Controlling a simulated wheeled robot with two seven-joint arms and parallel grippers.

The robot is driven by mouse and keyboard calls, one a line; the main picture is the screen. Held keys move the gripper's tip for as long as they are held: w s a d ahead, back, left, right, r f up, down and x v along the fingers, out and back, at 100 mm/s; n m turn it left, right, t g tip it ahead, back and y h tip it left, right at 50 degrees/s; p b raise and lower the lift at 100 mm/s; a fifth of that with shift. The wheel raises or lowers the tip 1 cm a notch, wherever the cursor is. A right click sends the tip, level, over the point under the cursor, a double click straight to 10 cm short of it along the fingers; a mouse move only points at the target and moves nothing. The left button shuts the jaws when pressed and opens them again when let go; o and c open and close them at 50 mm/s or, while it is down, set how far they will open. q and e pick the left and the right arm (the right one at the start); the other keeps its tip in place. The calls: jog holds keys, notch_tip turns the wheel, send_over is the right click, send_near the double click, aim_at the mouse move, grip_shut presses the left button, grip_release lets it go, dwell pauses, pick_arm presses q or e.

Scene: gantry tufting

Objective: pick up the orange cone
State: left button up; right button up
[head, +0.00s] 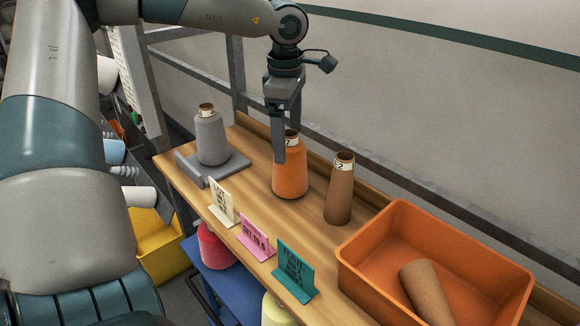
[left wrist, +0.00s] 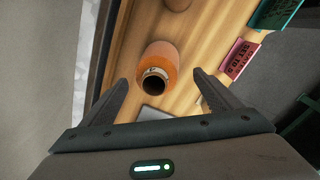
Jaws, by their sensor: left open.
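The orange cone (head: 290,182) is a yarn cone standing upright on the wooden shelf, between a grey cone and a bare brown one. My left gripper (head: 279,155) comes down from above at the cone, and one finger covers part of its upper left side in the head view. In the left wrist view the orange cone (left wrist: 158,62) lies ahead of the two spread fingers, its open tube top facing the camera. The left gripper (left wrist: 160,90) is open with nothing between its fingertips. My right gripper does not show.
A grey cone (head: 211,138) stands on a grey plate (head: 232,167) to the left. A brown cone (head: 339,190) stands close on the right, before an orange bin (head: 385,290) holding a brown tube (head: 427,292). Cream (head: 222,203), pink (head: 256,236) and teal (head: 294,270) signs line the front edge.

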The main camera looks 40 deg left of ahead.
aim_at(290, 152)
pick_arm(q)
jog(key=shift+w+f+p, duration=0.2)
jog(key=shift+f+p, duration=0.75)
jog(key=shift+f, duration=0.15)
jog(key=shift+w+f+p, duration=0.15)
jog(key=shift+f+p, duration=0.35)
jog(key=shift+f, duration=0.95)
jog(key=shift+c, duration=0.3)
jog(key=c, duration=1.5)
